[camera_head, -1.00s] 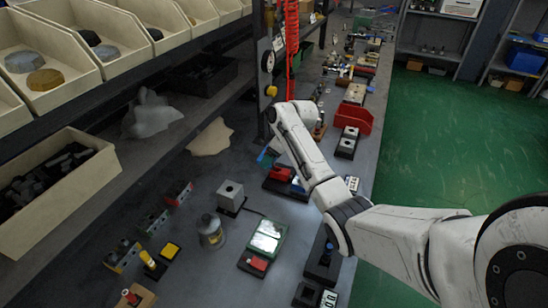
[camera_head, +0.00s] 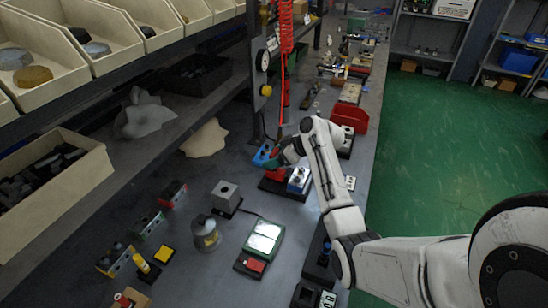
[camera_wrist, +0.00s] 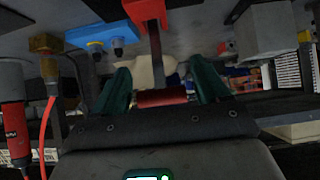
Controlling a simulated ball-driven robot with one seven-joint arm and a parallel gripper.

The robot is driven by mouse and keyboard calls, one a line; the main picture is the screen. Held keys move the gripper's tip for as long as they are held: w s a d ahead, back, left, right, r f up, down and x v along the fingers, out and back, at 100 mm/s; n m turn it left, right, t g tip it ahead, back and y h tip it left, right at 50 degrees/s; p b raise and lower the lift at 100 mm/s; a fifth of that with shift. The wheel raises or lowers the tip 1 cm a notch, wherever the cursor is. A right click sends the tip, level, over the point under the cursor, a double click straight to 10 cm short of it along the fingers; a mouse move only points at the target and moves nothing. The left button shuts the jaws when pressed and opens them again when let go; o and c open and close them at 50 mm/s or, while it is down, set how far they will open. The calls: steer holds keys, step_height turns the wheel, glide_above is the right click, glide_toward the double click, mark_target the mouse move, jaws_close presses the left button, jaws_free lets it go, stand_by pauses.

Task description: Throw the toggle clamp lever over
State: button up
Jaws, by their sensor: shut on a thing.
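The toggle clamp shows in the wrist view as a red body (camera_wrist: 145,9) with a grey lever arm (camera_wrist: 155,46) and a red grip (camera_wrist: 160,98). My gripper (camera_wrist: 161,72) has a green finger at each end of the red grip and is shut on it. In the head view my gripper (camera_head: 284,160) is low over the dark base plate (camera_head: 277,188), beside a blue block. My fingers and arm partly hide the clamp there, so the lever's tilt is unclear.
A blue fitting (camera_wrist: 102,35) and a grey block (camera_wrist: 263,32) flank the clamp in the wrist view. In the head view, a red bin (camera_head: 350,116) stands beyond my arm, and a red coiled hose (camera_head: 292,35) hangs behind.

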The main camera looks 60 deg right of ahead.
steer(key=o, duration=1.4)
steer(key=shift+s, duration=0.1)
steer(key=b+v, duration=0.1)
steer(key=v, duration=0.9)
steer(key=shift+s+r, duration=0.25)
